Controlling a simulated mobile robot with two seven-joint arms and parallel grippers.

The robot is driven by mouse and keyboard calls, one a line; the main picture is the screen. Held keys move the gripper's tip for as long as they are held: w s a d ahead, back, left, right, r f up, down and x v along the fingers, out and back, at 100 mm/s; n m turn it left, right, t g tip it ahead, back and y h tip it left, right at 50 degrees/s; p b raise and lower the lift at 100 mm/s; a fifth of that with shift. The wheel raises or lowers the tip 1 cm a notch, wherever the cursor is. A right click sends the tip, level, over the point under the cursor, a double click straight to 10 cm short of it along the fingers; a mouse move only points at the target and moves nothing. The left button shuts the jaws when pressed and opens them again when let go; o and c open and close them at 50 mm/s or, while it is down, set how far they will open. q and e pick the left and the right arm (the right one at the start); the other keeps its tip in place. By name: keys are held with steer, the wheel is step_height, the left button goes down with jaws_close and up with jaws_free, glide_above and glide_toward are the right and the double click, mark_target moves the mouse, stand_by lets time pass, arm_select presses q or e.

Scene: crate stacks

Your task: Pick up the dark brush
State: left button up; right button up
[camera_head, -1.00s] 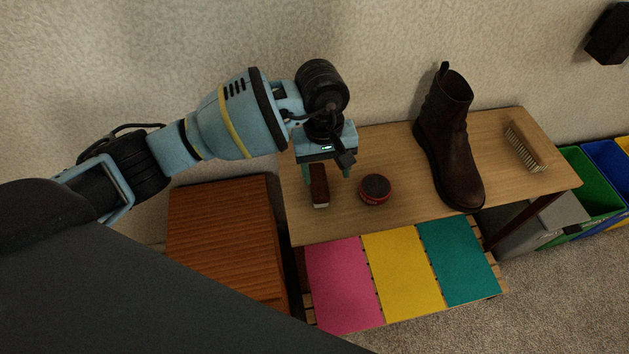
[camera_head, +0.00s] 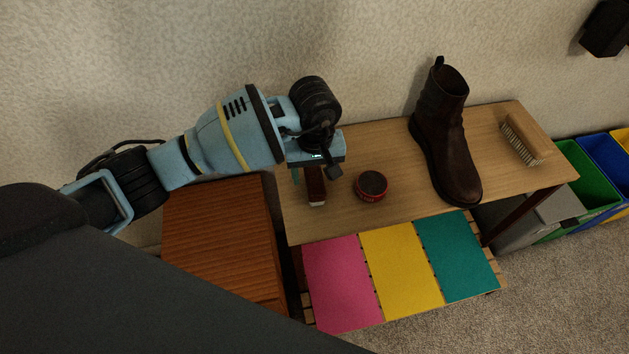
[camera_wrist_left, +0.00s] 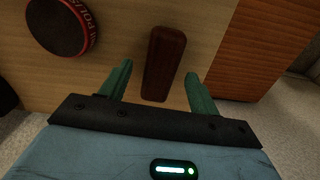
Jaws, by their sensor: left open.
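The dark brush (camera_head: 316,184) has a dark reddish-brown back and a pale strip at its near end. It lies on the wooden bench top (camera_head: 385,147), near its left end. My left gripper (camera_head: 316,180) is above the brush, open. In the left wrist view, the brush (camera_wrist_left: 163,62) lies between the open green fingers (camera_wrist_left: 160,85), with a gap on both sides. In the head view the gripper hides the brush's far end. My right gripper is not in view.
A round red-and-black polish tin (camera_head: 371,186) sits just right of the brush. A brown boot (camera_head: 444,138) and a light wooden brush (camera_head: 524,138) stand farther right. A reddish wooden cabinet (camera_head: 222,235) is at the left. Pink, yellow and teal panels lie below the bench top.

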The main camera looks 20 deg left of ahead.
arm_select(q)
steer(key=shift+f, duration=1.2)
steer(key=c, duration=1.1)
steer(key=shift+r, duration=0.15)
steer(key=shift+r, duration=0.65)
step_height(320, 180, up, 2)
steer(key=shift+d+r, duration=0.1)
steer(key=shift+r, duration=0.05)
steer(key=d, duration=0.5)
steer(key=w+d+b, duration=0.1)
steer(key=d, duration=0.4)
steer(key=w+d+r, duration=0.1)
steer(key=d, duration=0.4)
steer(key=shift+b, duration=0.3)
steer(key=shift+w+d, duration=0.1)
steer(key=shift+d, duration=0.25)
